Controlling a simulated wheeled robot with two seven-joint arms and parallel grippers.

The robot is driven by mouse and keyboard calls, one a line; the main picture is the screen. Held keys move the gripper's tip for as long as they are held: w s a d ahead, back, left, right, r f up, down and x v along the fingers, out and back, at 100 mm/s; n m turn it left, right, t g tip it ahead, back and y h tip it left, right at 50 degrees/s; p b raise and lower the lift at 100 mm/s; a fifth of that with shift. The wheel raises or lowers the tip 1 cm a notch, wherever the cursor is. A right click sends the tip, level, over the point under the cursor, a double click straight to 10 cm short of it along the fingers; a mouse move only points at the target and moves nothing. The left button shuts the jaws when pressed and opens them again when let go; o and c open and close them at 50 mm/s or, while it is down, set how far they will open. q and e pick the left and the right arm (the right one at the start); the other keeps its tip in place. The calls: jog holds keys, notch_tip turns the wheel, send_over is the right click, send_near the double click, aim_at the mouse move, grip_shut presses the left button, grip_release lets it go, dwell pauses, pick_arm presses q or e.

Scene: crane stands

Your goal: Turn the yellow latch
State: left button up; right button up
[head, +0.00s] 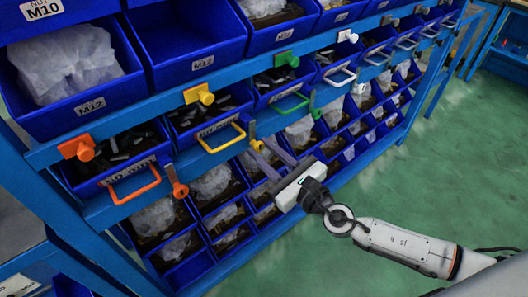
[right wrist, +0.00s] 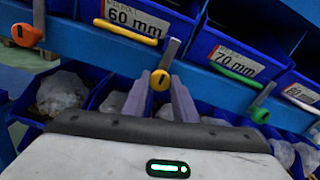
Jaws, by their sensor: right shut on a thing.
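The yellow latch (head: 256,145) is a round yellow knob with a grey lever, on the blue rail just right of the bin with the yellow handle (head: 222,138). In the right wrist view the yellow latch (right wrist: 160,80) lies between the two purple fingers, its grey lever pointing up and leaning slightly right. My right gripper (head: 260,149) comes from the lower right and is shut on the knob; the right wrist view shows the fingers (right wrist: 160,90) on both sides of it. My left gripper is not in view.
An orange latch (head: 178,187) is to the left and a green latch (head: 315,111) to the right. Blue bins with bagged parts fill the rack above and below the rail. Open green floor (head: 400,190) lies in front of the rack.

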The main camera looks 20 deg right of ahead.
jog(key=m+b, duration=0.1)
jog(key=m, duration=0.1)
jog(key=shift+f+m, duration=0.2)
jog(key=shift+m, duration=0.2)
jog(key=m+b, duration=0.1)
jog(key=m, duration=0.1)
jog(key=shift+m, duration=0.4)
jog(key=m, duration=0.2)
jog(key=shift+r+m+b, duration=0.1)
jog(key=shift+m+b, duration=0.3)
jog(key=m, duration=0.7)
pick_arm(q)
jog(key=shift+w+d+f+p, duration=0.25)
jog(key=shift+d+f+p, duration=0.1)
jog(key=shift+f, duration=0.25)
pick_arm(e)
jog(key=shift+m, duration=0.9)
jog(key=o, duration=1)
